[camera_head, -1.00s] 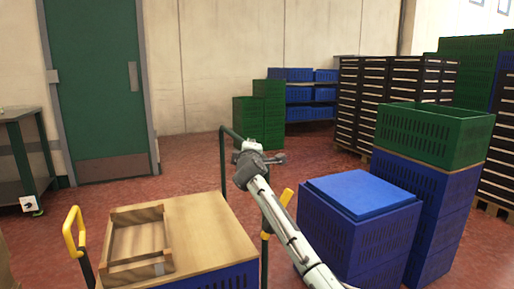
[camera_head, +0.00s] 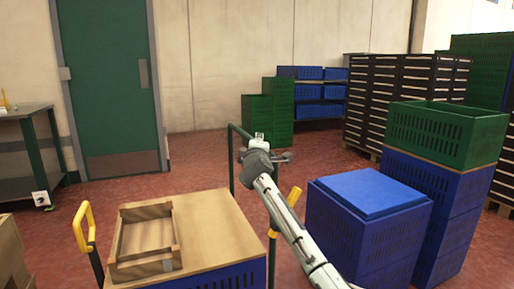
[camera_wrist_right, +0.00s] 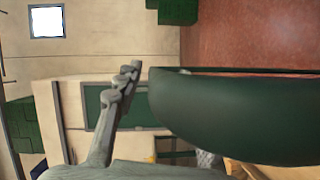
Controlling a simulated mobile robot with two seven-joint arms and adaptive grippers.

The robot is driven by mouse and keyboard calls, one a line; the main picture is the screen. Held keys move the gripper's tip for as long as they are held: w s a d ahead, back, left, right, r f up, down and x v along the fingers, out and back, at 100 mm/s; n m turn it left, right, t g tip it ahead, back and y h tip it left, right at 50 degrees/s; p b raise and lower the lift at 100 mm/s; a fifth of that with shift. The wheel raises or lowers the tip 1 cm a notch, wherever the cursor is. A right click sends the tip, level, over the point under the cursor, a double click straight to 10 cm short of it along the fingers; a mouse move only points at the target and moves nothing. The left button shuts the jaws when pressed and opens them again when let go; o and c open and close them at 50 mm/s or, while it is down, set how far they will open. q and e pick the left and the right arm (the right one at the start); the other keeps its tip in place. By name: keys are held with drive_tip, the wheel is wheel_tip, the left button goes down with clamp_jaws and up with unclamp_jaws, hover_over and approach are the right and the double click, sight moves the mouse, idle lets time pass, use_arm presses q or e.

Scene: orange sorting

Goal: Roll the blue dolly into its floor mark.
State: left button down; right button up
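The dolly appears to be the cart at the lower middle of the head view. It has a blue slatted side (camera_head: 228,278), a wooden top (camera_head: 212,225), yellow grips (camera_head: 82,228) and a dark green handle bar (camera_head: 231,160). The green bar fills much of the right wrist view (camera_wrist_right: 235,115). My right gripper (camera_head: 275,157) is beside the bar's far end in the head view. In the wrist view one grey finger (camera_wrist_right: 118,95) shows left of the bar; the other is mostly hidden, so its grip is unclear. My left gripper is out of view. No floor mark is visible.
A wooden tray (camera_head: 146,238) lies on the dolly top. Blue crates (camera_head: 365,225) and a green-topped stack (camera_head: 445,135) stand close on the right. A green table (camera_head: 30,150) stands at left. Red floor (camera_head: 190,180) is open toward the door (camera_head: 105,85).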

drive_tip(key=s, duration=1.2)
drive_tip(key=shift+a+r, duration=0.2)
drive_tip(key=shift+r, duration=0.25)
